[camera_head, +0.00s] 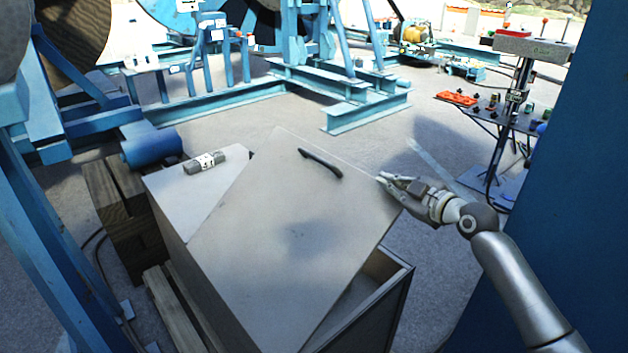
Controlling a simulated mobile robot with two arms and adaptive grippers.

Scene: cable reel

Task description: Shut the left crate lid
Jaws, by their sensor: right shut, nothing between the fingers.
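A pale crate (395,308) stands in the middle foreground. A large flat lid (290,235) with a black handle (320,162) near its far edge lies askew over it, raised at an angle. An open gap to the inside shows at the crate's lower right. A flat pale top panel (168,192) shows to the left, partly hidden behind the lid. I cannot tell which panel is the left lid. My right gripper (381,179) is shut and empty at the lid's right edge, right of the handle; contact is unclear. My left gripper is not in view.
A grey cylindrical object (205,161) lies on the left panel. Dark wooden beams (118,215) and a blue frame (35,200) stand close on the left. A blue wall (575,190) is at the right. The floor behind the crate is mostly clear.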

